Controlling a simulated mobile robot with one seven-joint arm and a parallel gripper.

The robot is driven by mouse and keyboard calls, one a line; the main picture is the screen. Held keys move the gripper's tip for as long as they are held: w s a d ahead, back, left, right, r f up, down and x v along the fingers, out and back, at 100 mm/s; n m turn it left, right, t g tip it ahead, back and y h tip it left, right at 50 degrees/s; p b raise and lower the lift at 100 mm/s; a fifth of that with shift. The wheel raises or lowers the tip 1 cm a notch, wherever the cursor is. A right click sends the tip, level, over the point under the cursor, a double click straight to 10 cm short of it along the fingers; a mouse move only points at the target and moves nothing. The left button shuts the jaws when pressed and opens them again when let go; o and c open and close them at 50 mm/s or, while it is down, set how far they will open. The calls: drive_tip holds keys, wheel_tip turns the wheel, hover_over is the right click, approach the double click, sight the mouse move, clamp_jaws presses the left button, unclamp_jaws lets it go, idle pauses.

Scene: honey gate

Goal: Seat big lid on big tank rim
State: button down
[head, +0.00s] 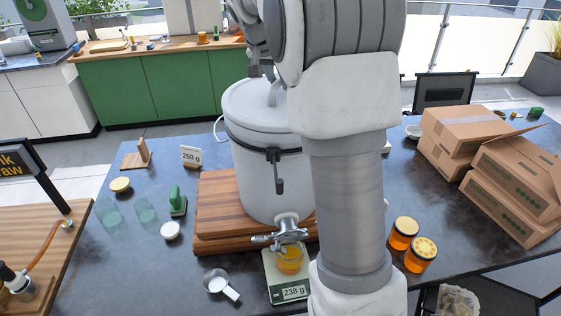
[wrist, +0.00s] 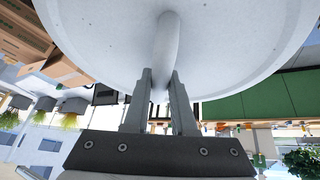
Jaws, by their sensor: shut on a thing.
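The big tank (head: 262,180) is a white cylinder with a dark clamp band and a metal tap, standing on wooden boards. The big lid (head: 246,98) is white and round and lies over the top of the tank, at or just above the rim; I cannot tell whether it touches all round. My arm hides its right side. In the wrist view the underside-down lid (wrist: 230,45) fills the top, and my gripper (wrist: 163,78) is shut on its upright handle (wrist: 167,38). In the head view my gripper is mostly hidden by my arm.
A scale (head: 292,290) reading 238 g holds a honey jar (head: 290,260) under the tap. Filled jars (head: 404,233) stand right of my arm, cardboard boxes (head: 510,185) farther right. Empty glasses (head: 146,212), a green-handled tool (head: 178,203) and a scoop (head: 222,285) lie left.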

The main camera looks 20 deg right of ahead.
drive_tip(key=shift+f, duration=0.15)
idle(0.4)
idle(0.4)
drive_tip(key=c, duration=0.9)
unclamp_jaws()
drive_tip(key=shift+a, duration=0.1)
drive_tip(key=shift+p+v, duration=0.4)
drive_tip(key=shift+v, duration=1.25)
drive_tip(key=o, duration=0.6)
drive_tip(key=shift+c, duration=0.2)
